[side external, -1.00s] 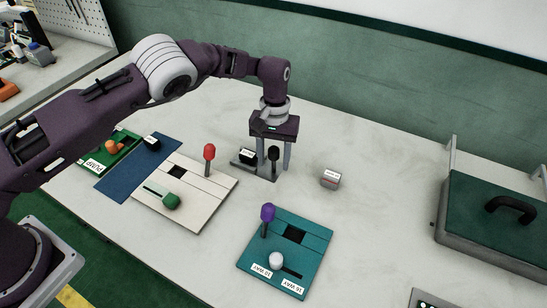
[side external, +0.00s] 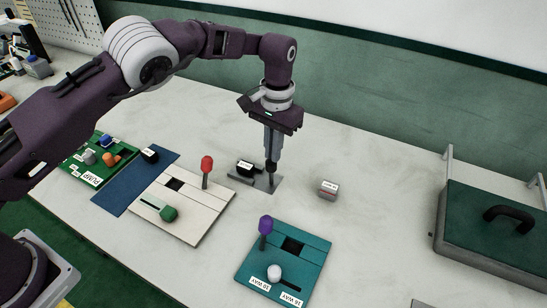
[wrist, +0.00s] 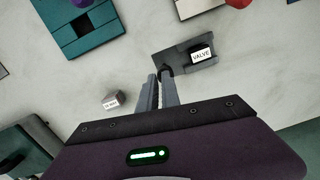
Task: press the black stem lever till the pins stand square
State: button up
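The black stem lever (side external: 271,168) stands on a small grey plate (side external: 266,183), beside a black block labelled VALVE (side external: 245,168). In the wrist view the VALVE block (wrist: 201,54) sits on the plate, and the lever's dark knob (wrist: 167,70) shows just past my fingertips. My gripper (side external: 271,158) points down directly over the lever, its tips at or touching the lever's top. In the wrist view my gripper (wrist: 160,78) has its fingers close together, with nothing clearly held between them. The pins cannot be made out.
A cream panel with a red lever (side external: 207,165) and green knob (side external: 168,213) lies left. A teal panel (side external: 309,258) with a purple lever (side external: 265,225) lies in front. A green-lidded case (side external: 495,225) stands far right.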

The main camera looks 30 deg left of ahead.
aim_at(271, 170)
jog(key=s+d+r+m, duration=0.1)
jog(key=m, duration=0.3)
jog(key=s+d+r+m, duration=0.1)
jog(key=m, duration=0.2)
jog(key=s+d+r+m+t+y, duration=0.1)
jog(key=m, duration=0.3)
jog(key=shift+s+m, duration=0.15)
jog(key=shift+m, duration=0.15)
grip_shut()
jog(key=s+d+r+m+t, duration=0.2)
jog(key=s+d+r+m, duration=0.1)
jog(key=m, duration=0.9)
jog(key=shift+m+y, duration=0.4)
jog(key=shift+m, duration=0.4)
jog(key=w+a+f, duration=0.1)
jog(key=f, duration=0.2)
jog(key=w+a+f, duration=0.1)
jog(key=f, duration=0.2)
jog(key=w+a+f, duration=0.1)
jog(key=f, duration=0.2)
jog(key=shift+w+a+f, duration=0.3)
jog(key=shift+w+a, duration=0.35)
jog(key=shift+a, duration=0.05)
